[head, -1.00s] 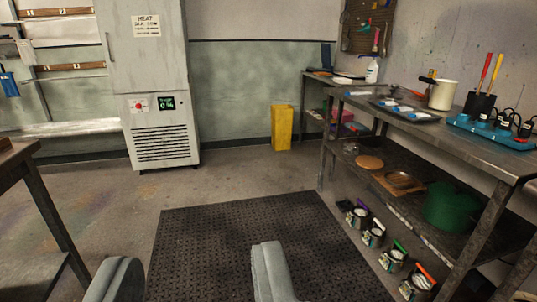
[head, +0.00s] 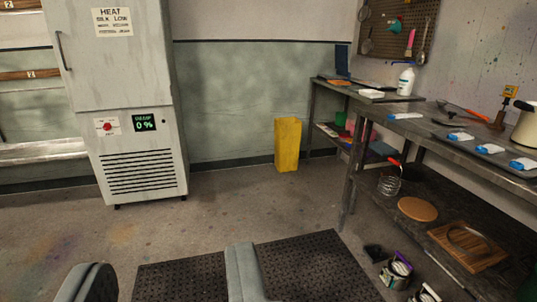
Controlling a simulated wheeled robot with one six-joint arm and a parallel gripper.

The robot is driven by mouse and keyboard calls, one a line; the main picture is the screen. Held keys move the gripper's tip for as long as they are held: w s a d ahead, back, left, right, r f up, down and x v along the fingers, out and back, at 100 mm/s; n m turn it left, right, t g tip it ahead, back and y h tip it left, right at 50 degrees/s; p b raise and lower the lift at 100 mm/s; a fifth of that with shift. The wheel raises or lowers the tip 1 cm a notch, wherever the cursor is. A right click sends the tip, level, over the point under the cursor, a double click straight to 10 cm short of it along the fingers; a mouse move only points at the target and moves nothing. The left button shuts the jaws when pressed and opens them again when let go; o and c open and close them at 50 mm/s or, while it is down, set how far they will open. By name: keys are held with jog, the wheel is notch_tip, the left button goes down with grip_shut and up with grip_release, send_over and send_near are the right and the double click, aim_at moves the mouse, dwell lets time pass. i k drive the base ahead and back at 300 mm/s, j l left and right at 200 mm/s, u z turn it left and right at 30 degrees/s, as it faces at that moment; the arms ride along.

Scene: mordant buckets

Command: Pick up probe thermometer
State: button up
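My gripper (head: 165,276) is at the bottom of the view, its two grey fingers wide apart with nothing between them. It is over the floor and the dark mat, well away from the workbench. I cannot pick out a probe thermometer for sure. On the metal workbench (head: 437,136) at the right lie several small white and blue items (head: 461,137), too small to identify. A long orange-handled tool (head: 462,110) lies behind them, and its kind is unclear.
A grey heat cabinet (head: 140,165) stands at the left, and a yellow bin (head: 288,145) by the back wall. The lower shelf holds a whisk (head: 391,184) and a round brown board (head: 417,209). Tins (head: 396,274) stand on the floor. Floor ahead is clear.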

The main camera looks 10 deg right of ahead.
aim_at(509, 92)
jog(key=i+z, duration=0.3)
jog(key=i, duration=0.25)
jog(key=i+z, duration=0.35)
jog(key=i, duration=0.25)
jog(key=i+j+z, duration=0.3)
jog(key=i, duration=0.2)
